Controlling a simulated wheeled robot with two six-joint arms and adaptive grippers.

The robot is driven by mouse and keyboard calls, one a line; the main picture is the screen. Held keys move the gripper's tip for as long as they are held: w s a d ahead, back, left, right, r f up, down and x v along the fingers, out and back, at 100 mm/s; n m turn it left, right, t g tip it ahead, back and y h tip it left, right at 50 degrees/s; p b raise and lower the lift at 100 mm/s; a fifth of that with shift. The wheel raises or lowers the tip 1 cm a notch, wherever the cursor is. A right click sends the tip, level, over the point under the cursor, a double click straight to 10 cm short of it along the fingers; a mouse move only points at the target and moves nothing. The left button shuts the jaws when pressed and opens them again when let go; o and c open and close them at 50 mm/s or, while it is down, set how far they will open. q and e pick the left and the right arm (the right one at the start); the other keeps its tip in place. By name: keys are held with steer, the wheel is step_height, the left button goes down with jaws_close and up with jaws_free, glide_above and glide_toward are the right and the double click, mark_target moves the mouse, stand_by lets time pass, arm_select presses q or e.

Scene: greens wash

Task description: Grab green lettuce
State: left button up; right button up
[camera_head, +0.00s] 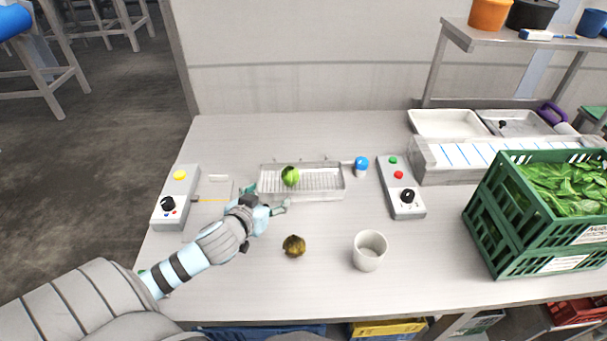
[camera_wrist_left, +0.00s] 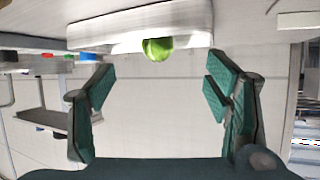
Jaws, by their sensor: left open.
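A green lettuce (camera_head: 290,176) rests in a shallow wire-grid tray (camera_head: 325,182) at the middle of the table. It also shows in the left wrist view (camera_wrist_left: 158,48), in front of the white tray side (camera_wrist_left: 90,35). My left gripper (camera_head: 267,198) is open and empty, just in front of the tray and a little left of the lettuce, apart from it. In the left wrist view its green fingers (camera_wrist_left: 160,92) are spread wide, with the lettuce beyond and between them. My right gripper is not in view.
A brown wilted clump (camera_head: 294,245) and a white cup (camera_head: 369,250) stand near the front. Green crates (camera_head: 490,225) of leaves fill the right side.

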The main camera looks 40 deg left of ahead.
arm_select(q)
glide_toward(286, 178)
steer(key=shift+w+a+f+t+b, duration=0.15)
steer(key=shift+w+b, duration=0.05)
steer(key=shift+w, duration=0.2)
steer(key=shift+w+a+f+t+b, duration=0.15)
steer(key=shift+w, duration=0.3)
steer(key=b+x, duration=0.1)
steer(key=x, duration=0.3)
steer(key=shift+w+a, duration=0.1)
steer(key=shift+w, duration=0.05)
steer(key=b+x, duration=0.1)
steer(key=x, duration=0.5)
steer(key=shift+w+f+b, duration=0.25)
steer(key=shift+f+b, duration=0.15)
steer(key=shift+f, duration=0.2)
steer(key=shift+s+r, duration=0.1)
steer(key=shift+r, duration=0.05)
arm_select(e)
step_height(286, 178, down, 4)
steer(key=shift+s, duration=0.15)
arm_select(q)
steer(key=shift+c, duration=1.4)
steer(key=c, duration=1.1)
step_height(286, 178, up, 20)
steer(key=p, duration=0.4)
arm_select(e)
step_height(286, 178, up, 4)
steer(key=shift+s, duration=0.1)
